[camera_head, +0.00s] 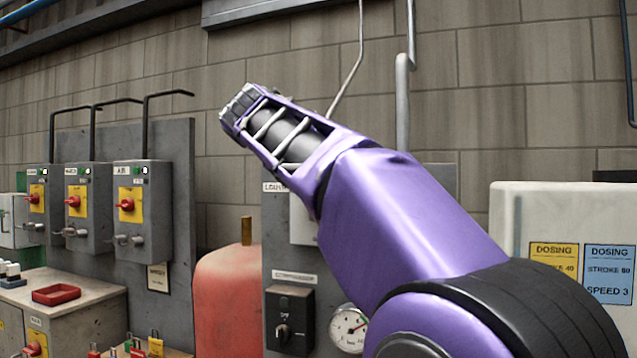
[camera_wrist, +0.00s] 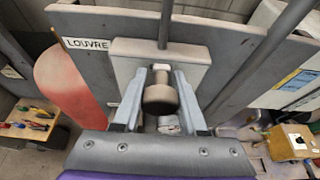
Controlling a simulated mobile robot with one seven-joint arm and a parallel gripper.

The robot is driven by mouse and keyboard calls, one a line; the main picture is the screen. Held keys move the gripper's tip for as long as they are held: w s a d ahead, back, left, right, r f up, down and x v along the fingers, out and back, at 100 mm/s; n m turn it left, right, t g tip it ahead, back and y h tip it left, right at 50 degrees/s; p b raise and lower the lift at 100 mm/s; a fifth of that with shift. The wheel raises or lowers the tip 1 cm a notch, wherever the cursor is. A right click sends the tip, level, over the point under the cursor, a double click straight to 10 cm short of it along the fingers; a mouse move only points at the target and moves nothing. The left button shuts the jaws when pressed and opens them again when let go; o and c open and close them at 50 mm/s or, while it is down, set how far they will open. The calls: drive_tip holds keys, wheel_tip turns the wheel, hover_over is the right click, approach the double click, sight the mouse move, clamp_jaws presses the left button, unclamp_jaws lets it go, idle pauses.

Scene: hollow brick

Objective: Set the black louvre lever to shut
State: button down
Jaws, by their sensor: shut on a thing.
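The louvre lever (camera_wrist: 160,98) shows in the wrist view as a dark, rounded knob standing out from a pale grey box (camera_wrist: 205,65). A white LOUVRE label (camera_wrist: 86,44) is beside the box. My gripper (camera_wrist: 158,84) has one finger on each side of the knob and is shut on it. The lever's lower part and any position marks are hidden, so I cannot tell its setting. In the head view the pale box (camera_head: 303,222) is partly behind my purple arm, and the lever and gripper are hidden.
A black rotary switch (camera_head: 290,320) and a round gauge (camera_head: 348,328) are below the box on the same grey panel. A red tank (camera_head: 228,300) stands to the left. Switch boxes (camera_head: 140,205) are further left. A pale cabinet (camera_head: 510,215) is at right.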

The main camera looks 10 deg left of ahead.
drive_tip(key=shift+f, duration=0.2)
drive_tip(key=shift+c, duration=2.4)
unclamp_jaws()
drive_tip(key=shift+a, duration=0.1)
drive_tip(key=shift+r, duration=0.1)
drive_tip(key=v, duration=1.7)
drive_tip(key=shift+r, duration=0.2)
drive_tip(key=shift+s, duration=0.1)
